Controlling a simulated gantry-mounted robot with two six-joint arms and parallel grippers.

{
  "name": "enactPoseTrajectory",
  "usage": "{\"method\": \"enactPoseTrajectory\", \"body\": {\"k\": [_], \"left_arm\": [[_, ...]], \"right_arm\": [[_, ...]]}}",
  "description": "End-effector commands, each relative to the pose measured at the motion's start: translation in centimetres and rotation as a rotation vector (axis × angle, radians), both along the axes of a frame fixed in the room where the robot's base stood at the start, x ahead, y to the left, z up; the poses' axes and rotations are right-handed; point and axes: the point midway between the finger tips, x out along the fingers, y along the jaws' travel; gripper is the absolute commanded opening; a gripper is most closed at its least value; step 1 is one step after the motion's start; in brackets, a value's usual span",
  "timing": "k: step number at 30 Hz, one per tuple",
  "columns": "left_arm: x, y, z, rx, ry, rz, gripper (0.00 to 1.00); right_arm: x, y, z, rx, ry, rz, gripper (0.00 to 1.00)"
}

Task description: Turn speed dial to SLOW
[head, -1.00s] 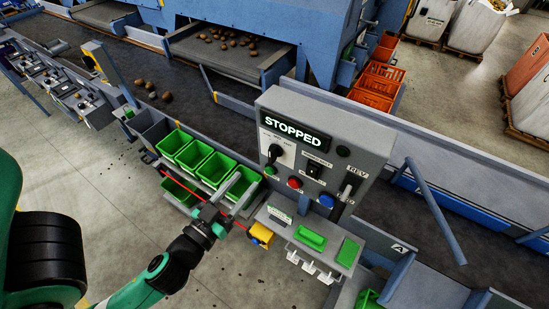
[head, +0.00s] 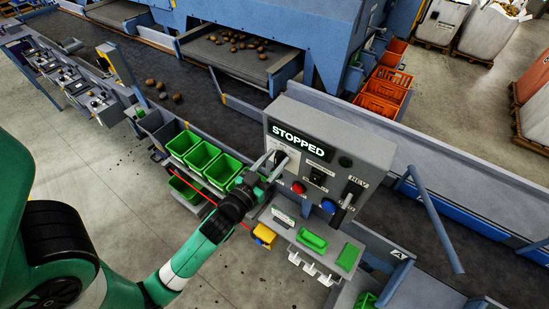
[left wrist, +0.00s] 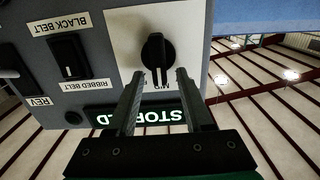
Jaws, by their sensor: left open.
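The speed dial is a black knob on a white plate. It shows in the left wrist view (left wrist: 156,52), upside down, just beyond and between my fingertips. In the head view my left gripper (head: 272,160) is in front of the dial plate (head: 290,156) and hides much of the knob. My left gripper, also in the left wrist view (left wrist: 156,78), is open with nothing between its fingers. The dial's setting is hard to read. The control box (head: 330,150) has a display (head: 298,137) reading STOPPED. My right gripper is not in view.
A red button (head: 298,188), a blue button (head: 328,205), a black switch (head: 317,177) and a REV lever (head: 345,200) sit beside the dial. Below are a grey shelf (head: 290,232) and a yellow box (head: 264,235). Green bins (head: 203,158) stand at left.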

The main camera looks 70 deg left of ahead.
Motion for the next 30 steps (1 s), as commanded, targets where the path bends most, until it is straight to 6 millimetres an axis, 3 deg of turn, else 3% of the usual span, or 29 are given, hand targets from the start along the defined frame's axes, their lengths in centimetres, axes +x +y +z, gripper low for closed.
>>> {"method": "enactPoseTrajectory", "body": {"k": [4,12,30], "left_arm": [[-0.02,-0.02,-0.02,0.000,0.000,0.000,0.48],[-0.04,-0.04,-0.01,-0.001,-0.001,0.000,0.00],[-0.16,0.15,-0.14,-0.069,-0.048,0.001,0.00]], "right_arm": [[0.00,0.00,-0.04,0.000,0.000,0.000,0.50],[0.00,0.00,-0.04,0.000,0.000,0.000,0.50],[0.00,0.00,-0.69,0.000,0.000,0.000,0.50]]}}
